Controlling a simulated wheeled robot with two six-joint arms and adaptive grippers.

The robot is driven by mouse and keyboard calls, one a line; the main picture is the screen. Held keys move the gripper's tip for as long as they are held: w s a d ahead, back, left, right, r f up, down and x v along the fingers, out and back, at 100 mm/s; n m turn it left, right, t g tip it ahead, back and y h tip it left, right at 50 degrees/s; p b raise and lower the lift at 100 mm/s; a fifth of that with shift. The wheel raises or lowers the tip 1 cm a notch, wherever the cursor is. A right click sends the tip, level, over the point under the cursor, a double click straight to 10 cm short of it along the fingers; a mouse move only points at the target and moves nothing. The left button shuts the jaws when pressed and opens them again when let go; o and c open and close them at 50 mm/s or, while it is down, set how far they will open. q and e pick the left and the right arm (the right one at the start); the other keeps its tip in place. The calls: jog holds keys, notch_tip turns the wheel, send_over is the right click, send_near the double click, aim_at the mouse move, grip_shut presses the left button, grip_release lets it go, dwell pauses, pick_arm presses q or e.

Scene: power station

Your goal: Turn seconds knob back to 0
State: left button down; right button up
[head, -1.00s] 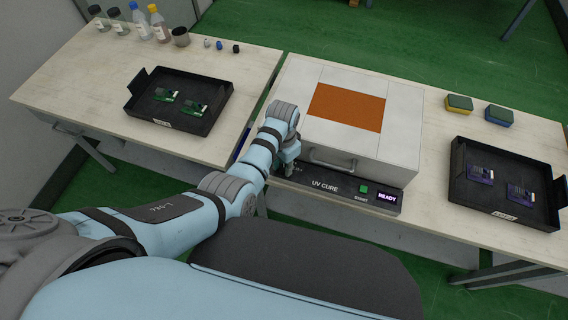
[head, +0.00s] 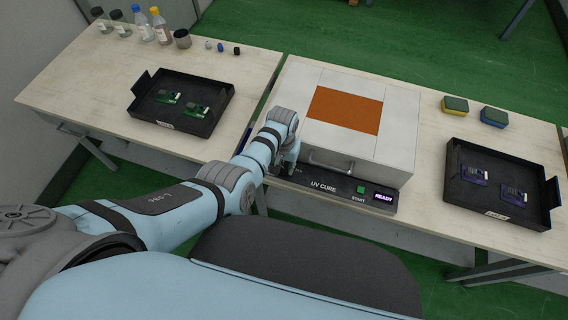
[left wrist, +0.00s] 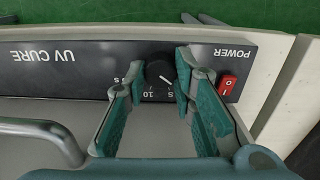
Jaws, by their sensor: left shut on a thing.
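The UV CURE unit (head: 400,130) stands on the right-hand bench with its dark control panel (head: 330,184) along the front. In the left wrist view the panel (left wrist: 60,70) appears upside down. The round black seconds knob (left wrist: 160,74) sits on it, with a white pointer mark and scale marks, including 10, beside it. My left gripper (left wrist: 161,80) is shut on the knob, one teal finger on each side. The fingers partly cover the scale, so I cannot read the exact setting. In the head view my left gripper (head: 290,165) hides the knob. My right gripper is not in view.
A red POWER switch (left wrist: 228,84) is close beside one finger. A green START button (head: 360,189) and a READY display (head: 383,197) are farther right on the panel. The unit's front handle (head: 330,164) is above the panel. Black trays (head: 205,126) (head: 530,215) flank the unit.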

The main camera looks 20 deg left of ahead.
aim_at(284, 168)
pick_arm(q)
jog(key=shift+n, duration=0.7)
jog(key=c, duration=1.3)
grip_release()
jog(key=shift+c, duration=0.2)
jog(key=shift+r, duration=0.35)
notch_tip(284, 168, up, 11)
jog(key=shift+r, duration=0.15)
